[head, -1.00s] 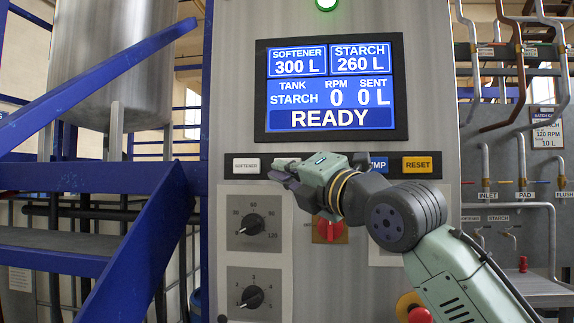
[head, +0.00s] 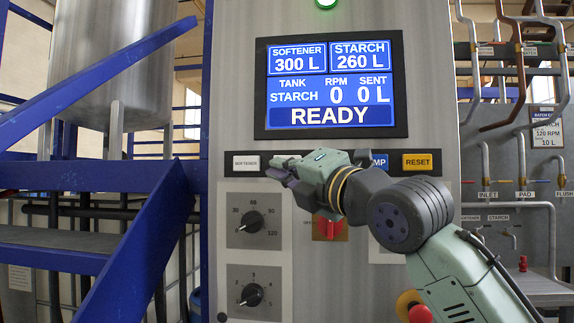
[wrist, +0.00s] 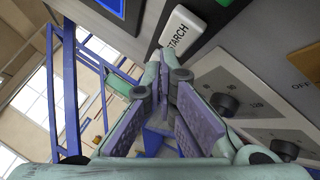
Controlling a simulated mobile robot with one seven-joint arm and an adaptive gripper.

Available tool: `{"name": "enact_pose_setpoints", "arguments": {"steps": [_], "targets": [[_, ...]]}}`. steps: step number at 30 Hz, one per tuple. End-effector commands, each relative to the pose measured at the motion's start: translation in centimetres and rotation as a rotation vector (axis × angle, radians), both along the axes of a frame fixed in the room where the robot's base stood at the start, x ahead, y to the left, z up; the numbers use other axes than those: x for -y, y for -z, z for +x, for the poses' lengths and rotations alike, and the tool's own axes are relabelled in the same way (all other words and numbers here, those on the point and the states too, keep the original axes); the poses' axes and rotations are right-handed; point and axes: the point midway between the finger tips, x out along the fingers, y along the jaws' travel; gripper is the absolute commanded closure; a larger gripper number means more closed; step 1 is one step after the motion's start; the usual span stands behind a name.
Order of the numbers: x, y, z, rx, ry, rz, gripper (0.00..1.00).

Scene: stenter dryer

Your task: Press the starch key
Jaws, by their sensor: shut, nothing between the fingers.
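The white starch key (wrist: 180,32), lettered STARCH, juts from the panel at the top of the wrist view. In the head view my gripper hides it. My gripper (head: 280,162) is shut and empty, in front of the row of keys. In the wrist view its closed fingertips (wrist: 165,62) are just below the starch key's lower end; I cannot tell whether they touch it. The screen (head: 331,88) reads SOFTENER 300 L, STARCH 260 L, TANK STARCH, RPM 0, SENT 0 L and READY.
The white softener key (head: 246,166) is left of my fingertips. A blue key (head: 379,162), partly hidden, and the yellow reset key (head: 417,162) are to the right. Two dials (head: 252,228) and a red switch (head: 328,229) are below. Blue stair rails (head: 140,240) stand at the left.

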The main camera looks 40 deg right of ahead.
Motion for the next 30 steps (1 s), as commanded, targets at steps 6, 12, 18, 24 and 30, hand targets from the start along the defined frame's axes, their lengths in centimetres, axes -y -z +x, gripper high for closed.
{"name": "enact_pose_setpoints", "arguments": {"steps": [6, 12, 18, 24, 30], "targets": [[-0.5, 0.0, -0.4, 0.002, -0.001, -0.002, 1.00], [-2.0, 0.2, -1.7, 0.000, -0.001, -0.001, 1.00], [-3.4, 0.0, -2.9, 0.001, -0.001, -0.002, 1.00], [-3.8, 0.0, -3.3, 0.000, 0.000, 0.001, 1.00], [-3.8, 0.0, -3.3, 0.000, 0.000, 0.000, 1.00]]}}
